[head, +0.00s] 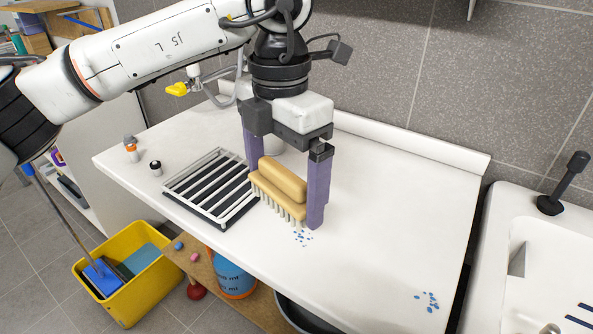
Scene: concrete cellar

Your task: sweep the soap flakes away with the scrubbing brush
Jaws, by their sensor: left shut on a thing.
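My left gripper (284,188) comes in from the upper left and is shut on the scrubbing brush (281,181). The brush has a tan body with pale bristles pointing down, low over the white counter; I cannot tell whether the bristles touch it. Small blue soap flakes (303,237) lie on the counter just in front of the brush. A second patch of blue flakes (428,300) lies near the counter's front right. My right gripper is not in the head view.
A dish rack (212,187) lies left of the brush. Two small bottles (131,150) (156,168) stand at the counter's left. Below are a yellow bucket (128,296) and a wooden shelf. The counter's right half (400,210) is mostly clear.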

